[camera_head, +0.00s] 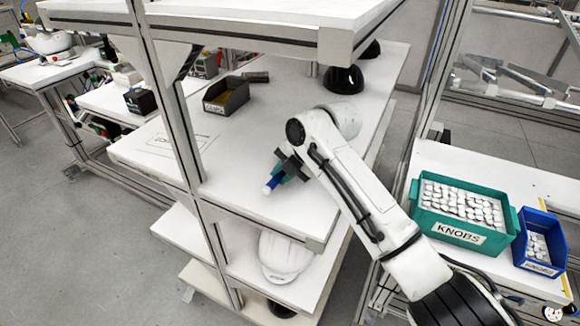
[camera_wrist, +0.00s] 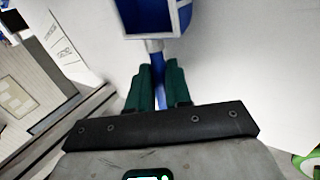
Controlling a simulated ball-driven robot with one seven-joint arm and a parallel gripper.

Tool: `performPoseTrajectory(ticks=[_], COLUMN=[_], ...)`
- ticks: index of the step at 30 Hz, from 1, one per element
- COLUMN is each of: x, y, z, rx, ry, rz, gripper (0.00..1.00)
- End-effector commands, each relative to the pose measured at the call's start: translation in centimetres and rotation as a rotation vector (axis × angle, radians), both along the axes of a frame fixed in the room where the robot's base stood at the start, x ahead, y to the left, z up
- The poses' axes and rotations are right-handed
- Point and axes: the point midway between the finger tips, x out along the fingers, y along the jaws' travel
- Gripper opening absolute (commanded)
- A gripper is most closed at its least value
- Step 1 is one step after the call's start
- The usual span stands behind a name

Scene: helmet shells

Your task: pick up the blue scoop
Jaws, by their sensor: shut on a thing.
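The blue scoop (camera_wrist: 146,36) shows in the wrist view with its square, open bowl at the top of the picture. Its thin handle runs down between the two dark green fingers of my gripper (camera_wrist: 160,78), which are shut on it. In the head view my gripper (camera_head: 287,168) is over the white shelf top, near its front edge. A blue and pale part of the scoop (camera_head: 272,184) sticks out to its lower left. The rest of the scoop is hidden by my gripper and arm. I cannot tell whether the scoop touches the shelf.
A dark bin (camera_head: 226,96) and a black dome shell (camera_head: 343,79) stand farther back on the shelf top (camera_head: 240,150). A metal post (camera_head: 172,100) rises at its left, with another shelf above. A white helmet (camera_head: 284,257) sits below. A green knobs bin (camera_head: 463,208) stands right.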

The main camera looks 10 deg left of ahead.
Motion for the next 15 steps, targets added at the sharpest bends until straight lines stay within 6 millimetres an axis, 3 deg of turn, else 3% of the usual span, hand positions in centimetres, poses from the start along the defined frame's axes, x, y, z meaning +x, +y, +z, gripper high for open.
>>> performPoseTrajectory(ticks=[15], x=[0.07], y=[0.02], z=[0.81], rx=[0.001], ry=[-0.003], rz=[0.001], gripper=[0.00])
